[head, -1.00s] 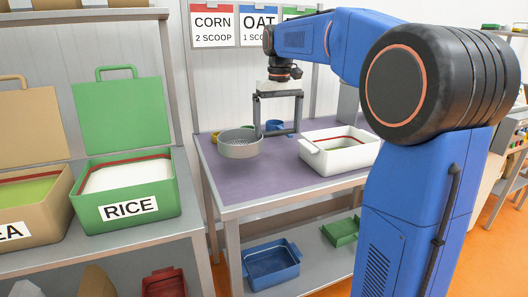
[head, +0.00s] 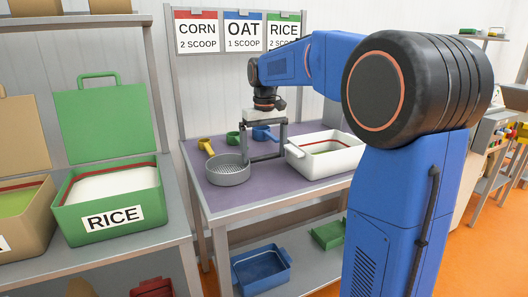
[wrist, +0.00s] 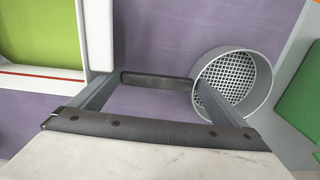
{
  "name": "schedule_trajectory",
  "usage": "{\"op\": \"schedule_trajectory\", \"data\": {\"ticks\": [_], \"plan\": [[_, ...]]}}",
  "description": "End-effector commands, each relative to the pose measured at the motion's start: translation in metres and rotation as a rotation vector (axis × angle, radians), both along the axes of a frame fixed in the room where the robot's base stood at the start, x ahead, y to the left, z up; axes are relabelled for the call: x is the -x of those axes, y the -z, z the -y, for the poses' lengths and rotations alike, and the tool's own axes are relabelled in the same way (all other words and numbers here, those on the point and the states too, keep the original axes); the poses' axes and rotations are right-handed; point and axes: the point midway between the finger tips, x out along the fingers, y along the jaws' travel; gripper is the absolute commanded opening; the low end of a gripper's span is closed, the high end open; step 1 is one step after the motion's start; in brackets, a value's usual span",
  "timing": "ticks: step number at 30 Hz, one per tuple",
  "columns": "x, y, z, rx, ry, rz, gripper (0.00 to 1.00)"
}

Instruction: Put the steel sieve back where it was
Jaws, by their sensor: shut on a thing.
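The steel sieve (head: 228,172) is a round grey pan with a perforated bottom, upright and level at the left of the purple-topped table (head: 255,190). It also shows in the wrist view (wrist: 232,84), right of centre. My gripper (head: 267,157) is just right of the sieve, with its fingers spread wide. In the wrist view my gripper (wrist: 157,80) is shut on the sieve's dark handle (wrist: 150,79), which spans between the fingertips. The sieve is at or just above the tabletop; I cannot tell if it touches.
A white two-handled tub (head: 325,158) stands right of my gripper. Yellow (head: 206,146), green (head: 233,138) and blue (head: 262,133) scoops lie behind the sieve. A green RICE bin (head: 110,203) stands on the left shelf. The purple surface in front is clear.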

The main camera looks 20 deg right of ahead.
Motion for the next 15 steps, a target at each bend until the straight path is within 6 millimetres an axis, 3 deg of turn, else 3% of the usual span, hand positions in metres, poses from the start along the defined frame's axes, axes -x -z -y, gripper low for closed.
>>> {"op": "schedule_trajectory", "data": {"ticks": [10, 15], "plan": [[0.0, -0.002, 0.0, 0.0, 0.0, 0.001, 1.0], [-0.001, -0.02, 0.0, 0.0, 0.0, 0.002, 1.0]]}}
